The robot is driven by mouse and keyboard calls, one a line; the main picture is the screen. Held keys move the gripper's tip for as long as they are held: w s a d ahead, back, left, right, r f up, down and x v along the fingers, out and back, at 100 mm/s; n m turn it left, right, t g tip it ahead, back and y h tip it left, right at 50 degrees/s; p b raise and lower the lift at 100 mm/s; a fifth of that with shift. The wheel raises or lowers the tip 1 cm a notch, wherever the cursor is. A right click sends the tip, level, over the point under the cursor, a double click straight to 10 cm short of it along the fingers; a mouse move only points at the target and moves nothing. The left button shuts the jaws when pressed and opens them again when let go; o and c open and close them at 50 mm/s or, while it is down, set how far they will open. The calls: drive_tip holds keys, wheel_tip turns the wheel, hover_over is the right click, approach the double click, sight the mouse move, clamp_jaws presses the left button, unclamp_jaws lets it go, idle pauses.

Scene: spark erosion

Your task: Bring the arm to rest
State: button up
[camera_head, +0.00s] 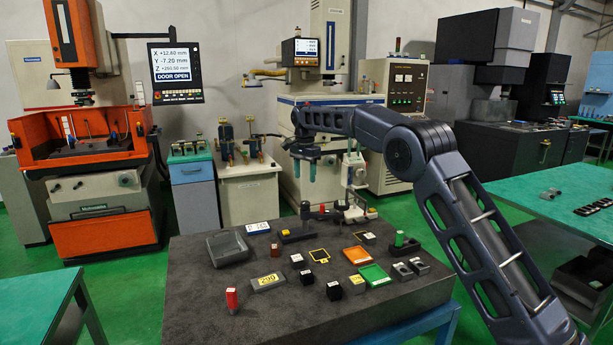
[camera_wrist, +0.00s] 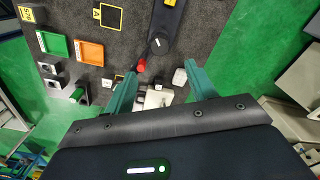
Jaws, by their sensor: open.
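My gripper (camera_head: 305,168) hangs at the end of my raised dark blue-grey arm, above the back part of the dark granite table (camera_head: 205,310). Its two teal fingers point down and are apart with nothing between them. In the wrist view my gripper (camera_wrist: 163,80) also shows open, its fingers spread to either side. Below and between them are a red-tipped part (camera_wrist: 141,65) and pale metal pieces (camera_wrist: 158,98), apart from the fingers as far as I can tell. My arm reaches in from the lower right of the head view.
The table holds a grey tray (camera_head: 228,248), an orange tray (camera_head: 357,256), a green tray (camera_head: 374,275), a red cylinder (camera_head: 232,300) and several small blocks. A measuring stand (camera_head: 355,185) rises close to my gripper.

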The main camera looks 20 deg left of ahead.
drive_tip(key=w+d+r, duration=0.1)
drive_tip(key=d+r, duration=0.3)
drive_tip(key=d, duration=0.6)
drive_tip(key=w+d+r+t+y, duration=0.1)
drive_tip(key=d+r, duration=0.4)
drive_tip(key=d, duration=0.6)
drive_tip(key=w+d+r, duration=0.1)
drive_tip(key=d+r, duration=0.3)
drive_tip(key=d, duration=0.6)
drive_tip(key=s+d+r+n+t, duration=0.1)
drive_tip(key=s+d, duration=0.4)
drive_tip(key=d, duration=0.5)
drive_tip(key=s+d+r+n, duration=0.1)
drive_tip(key=s+d, duration=0.3)
drive_tip(key=d, duration=0.6)
drive_tip(key=s+d+f+t, duration=0.1)
drive_tip(key=s+d+f, duration=0.3)
drive_tip(key=s+d, duration=0.2)
drive_tip(key=s+d+f+n, duration=0.1)
drive_tip(key=s+d+f, duration=0.4)
drive_tip(key=s, duration=0.6)
drive_tip(key=s+d+f+t+h, duration=0.1)
drive_tip(key=s+d+f, duration=0.3)
drive_tip(key=s+d, duration=0.5)
drive_tip(key=shift+f+t, duration=0.25)
drive_tip(key=shift+t, duration=0.05)
